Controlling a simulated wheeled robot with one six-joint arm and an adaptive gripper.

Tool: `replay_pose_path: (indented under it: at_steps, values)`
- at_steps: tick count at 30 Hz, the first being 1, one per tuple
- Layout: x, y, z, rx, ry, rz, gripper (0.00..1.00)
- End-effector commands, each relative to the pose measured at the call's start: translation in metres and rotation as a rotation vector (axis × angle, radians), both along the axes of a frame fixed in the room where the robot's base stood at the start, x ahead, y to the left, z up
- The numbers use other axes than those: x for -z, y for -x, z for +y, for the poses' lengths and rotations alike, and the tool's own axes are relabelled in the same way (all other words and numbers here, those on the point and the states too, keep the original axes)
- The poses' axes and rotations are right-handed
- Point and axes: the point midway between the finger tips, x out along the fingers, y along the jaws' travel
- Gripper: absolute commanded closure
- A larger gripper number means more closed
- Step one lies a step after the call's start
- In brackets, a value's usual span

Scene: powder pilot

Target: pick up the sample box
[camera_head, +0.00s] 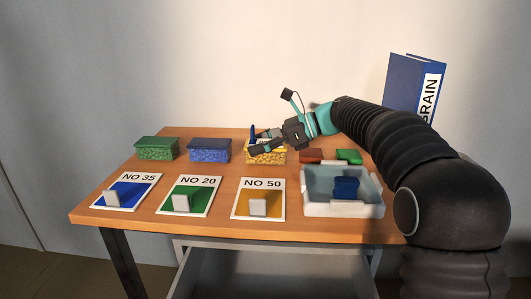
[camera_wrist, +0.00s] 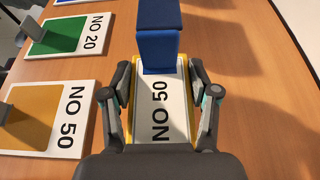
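Three granule-filled boxes stand in a row at the back of the table: green (camera_head: 157,149), blue (camera_head: 209,150) and yellow (camera_head: 265,156). No box is marked as the sample box; my gripper is at the yellow one. In the wrist view the yellow box (camera_wrist: 132,75) has a white NO 50 label on top. A blue upright piece (camera_wrist: 158,38) stands at its far end; I cannot tell whether it is attached. My gripper (camera_head: 265,141) is open, with one finger along each long side of the yellow box in the wrist view (camera_wrist: 160,82). The fingers partly hide the box.
Cards NO 35 (camera_head: 138,181), NO 20 (camera_head: 201,182) and NO 50 (camera_head: 268,184), each with a grey block, lie along the front. A white tray (camera_head: 342,210) holding a blue container (camera_head: 346,187) is at right. Red (camera_head: 311,155) and green (camera_head: 349,156) pieces lie behind it.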

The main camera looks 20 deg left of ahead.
Motion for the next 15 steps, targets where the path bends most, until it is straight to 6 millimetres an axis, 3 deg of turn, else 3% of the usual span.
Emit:
replay_pose_path:
  at_steps: [9,15]
  values:
    - [-0.003,0.000,0.000,0.000,-0.001,-0.001,0.85]
    - [-0.029,0.000,0.000,-0.001,-0.002,-0.004,0.85]
